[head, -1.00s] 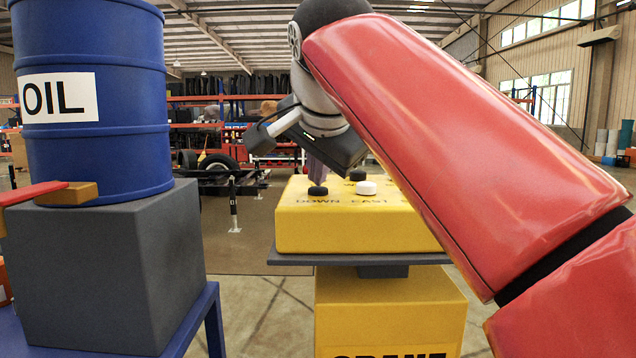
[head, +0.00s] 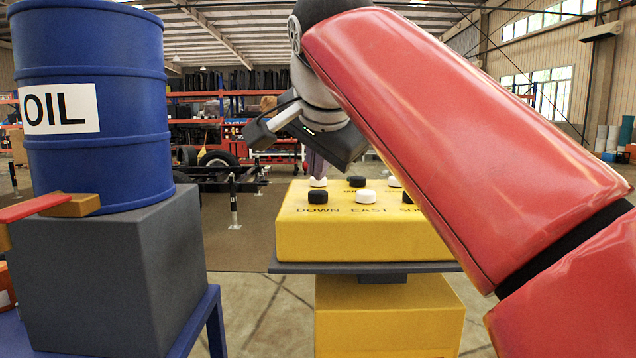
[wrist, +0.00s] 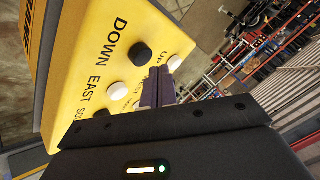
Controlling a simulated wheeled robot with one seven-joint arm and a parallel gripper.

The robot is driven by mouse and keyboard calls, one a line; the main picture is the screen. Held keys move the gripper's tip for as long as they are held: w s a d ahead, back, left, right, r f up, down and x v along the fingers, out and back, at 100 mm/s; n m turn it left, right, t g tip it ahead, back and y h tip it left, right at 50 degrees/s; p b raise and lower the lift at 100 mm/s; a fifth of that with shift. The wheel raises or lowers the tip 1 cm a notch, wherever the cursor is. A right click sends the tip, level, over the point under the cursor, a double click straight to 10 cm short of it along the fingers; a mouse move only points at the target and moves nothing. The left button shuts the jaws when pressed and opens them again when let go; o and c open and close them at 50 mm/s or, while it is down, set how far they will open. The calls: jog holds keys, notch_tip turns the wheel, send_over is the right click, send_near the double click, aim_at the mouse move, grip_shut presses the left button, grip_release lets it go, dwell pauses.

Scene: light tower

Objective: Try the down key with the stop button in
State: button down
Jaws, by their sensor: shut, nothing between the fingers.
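The yellow control box (head: 360,238) carries black and white round keys in two rows. The black DOWN key (head: 318,197) is at the front left. It also shows in the wrist view (wrist: 140,53), standing proud above its label. The white EAST key (head: 365,195) is right of it, and a white key (head: 318,182) is behind it. My gripper (head: 316,170) is shut and empty, its fingertips above the back left of the box, apart from the DOWN key. In the wrist view the fingertips (wrist: 158,84) show near the white back key. I cannot see a stop button.
A blue oil drum (head: 95,165) stands on a grey block (head: 105,270) at the left, with a red bar (head: 32,207) beside it. My red arm hides the box's right side. Open floor lies between the block and the box.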

aim_at(318, 194)
notch_tip(318, 194, up, 3)
jog(key=p, duration=0.3)
jog(key=shift+r, duration=0.95)
dwell(1.0)
